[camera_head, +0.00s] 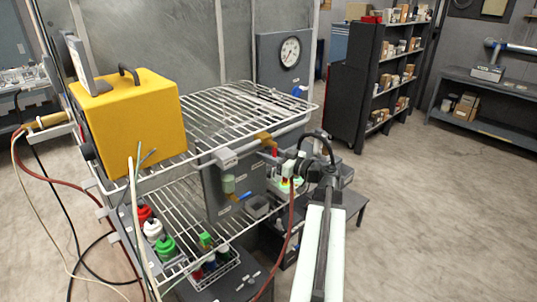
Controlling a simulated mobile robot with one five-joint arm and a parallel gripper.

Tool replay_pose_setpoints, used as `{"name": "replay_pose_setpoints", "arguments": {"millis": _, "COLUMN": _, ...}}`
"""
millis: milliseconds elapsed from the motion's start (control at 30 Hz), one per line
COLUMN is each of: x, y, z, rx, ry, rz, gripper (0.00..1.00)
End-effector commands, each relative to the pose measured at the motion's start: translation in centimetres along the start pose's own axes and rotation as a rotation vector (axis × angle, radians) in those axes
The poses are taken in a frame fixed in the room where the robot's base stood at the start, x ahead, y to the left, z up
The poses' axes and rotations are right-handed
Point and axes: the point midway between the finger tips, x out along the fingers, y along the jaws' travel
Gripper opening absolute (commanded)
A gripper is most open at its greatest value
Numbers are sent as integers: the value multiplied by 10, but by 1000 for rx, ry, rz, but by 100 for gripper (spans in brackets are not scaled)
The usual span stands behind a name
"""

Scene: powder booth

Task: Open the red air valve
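A small red part (274,152), possibly the red air valve's handle, shows at the right front of the wire rack, just under the upper shelf's edge. It is too small to tell how it is turned. My arm comes up from the bottom right, and its end, my gripper (287,166), is at the rack's right front corner, close beside the red part. I cannot tell whether they touch. The fingers are small and mixed with fittings behind them, so their opening is not clear. A red hose (289,228) hangs just below.
The wire rack (245,108) carries a yellow box (131,120) at left. A gauge (290,52) is behind, with a blue handle (299,91) below it. Hoses hang at left. Floor at right is clear before dark shelves (374,85).

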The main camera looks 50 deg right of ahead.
Motion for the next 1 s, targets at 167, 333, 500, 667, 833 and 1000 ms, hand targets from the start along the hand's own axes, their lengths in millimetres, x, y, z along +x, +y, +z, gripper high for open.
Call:
{"name": "replay_pose_setpoints", "arguments": {"millis": 167, "x": 0, "y": 0, "z": 0, "rx": 0, "ry": 0, "rz": 1, "gripper": 36}}
{"name": "replay_pose_setpoints", "arguments": {"millis": 333, "x": -1, "y": 0, "z": 0, "rx": 0, "ry": 0, "rz": 1, "gripper": 0}}
{"name": "replay_pose_setpoints", "arguments": {"millis": 500, "x": -1, "y": 1, "z": 0, "rx": 0, "ry": 0, "rz": 1, "gripper": 0}}
{"name": "replay_pose_setpoints", "arguments": {"millis": 667, "x": -1, "y": 1, "z": 0, "rx": 0, "ry": 0, "rz": 1, "gripper": 0}}
{"name": "replay_pose_setpoints", "arguments": {"millis": 833, "x": -2, "y": 1, "z": 0, "rx": 0, "ry": 0, "rz": 2, "gripper": 0}}
{"name": "replay_pose_setpoints", "arguments": {"millis": 1000, "x": -2, "y": 1, "z": 0, "rx": 0, "ry": 0, "rz": 2, "gripper": 0}}
